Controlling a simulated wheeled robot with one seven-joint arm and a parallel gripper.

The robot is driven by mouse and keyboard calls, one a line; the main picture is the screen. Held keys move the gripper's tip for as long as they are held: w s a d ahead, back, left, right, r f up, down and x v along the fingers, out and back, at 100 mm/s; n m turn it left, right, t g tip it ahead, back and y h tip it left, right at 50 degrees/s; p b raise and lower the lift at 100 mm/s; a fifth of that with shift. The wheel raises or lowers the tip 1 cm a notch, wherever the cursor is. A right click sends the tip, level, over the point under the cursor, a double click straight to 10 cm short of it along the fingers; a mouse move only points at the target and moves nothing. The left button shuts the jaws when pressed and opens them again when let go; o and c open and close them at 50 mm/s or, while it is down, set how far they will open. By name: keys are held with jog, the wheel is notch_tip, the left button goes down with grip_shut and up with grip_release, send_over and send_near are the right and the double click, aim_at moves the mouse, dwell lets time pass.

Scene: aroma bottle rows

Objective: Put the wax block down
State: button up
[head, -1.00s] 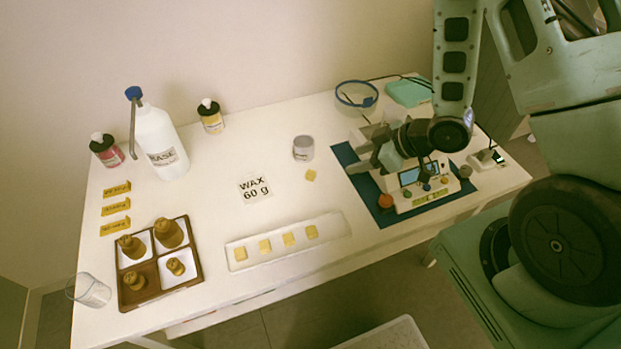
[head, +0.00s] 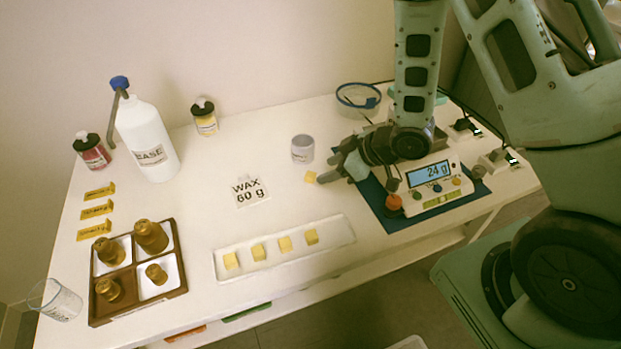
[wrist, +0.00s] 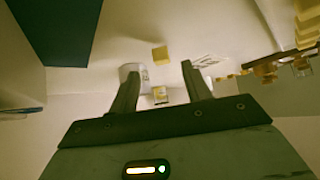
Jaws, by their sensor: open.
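A small yellow wax block (head: 310,177) lies on the white table in front of the grey cup (head: 302,149). My gripper (head: 327,170) is low over the table just right of the block, with its fingers spread and nothing held. In the wrist view, the block (wrist: 160,53) shows beyond the open fingers, clear of both. The scale (head: 432,183) on the blue mat reads 24 g, and its pan is partly hidden by my arm. Several more wax blocks (head: 257,252) lie in the long white tray (head: 340,237).
The "WAX 60 g" card (head: 250,190) lies left of the block. A large white bottle (head: 146,140) and two small bottles stand at the back. The table between the card and the white bottle is clear.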

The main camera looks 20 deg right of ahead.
aim_at(311, 174)
jog(key=x, duration=0.4)
jog(key=shift+w+a+r, duration=0.1)
jog(key=shift+a+r, duration=0.1)
jog(key=shift+a, duration=0.15)
jog(key=shift+w+a+f, duration=0.25)
jog(key=shift+w+f, duration=0.1)
jog(key=shift+f, duration=0.05)
grip_shut()
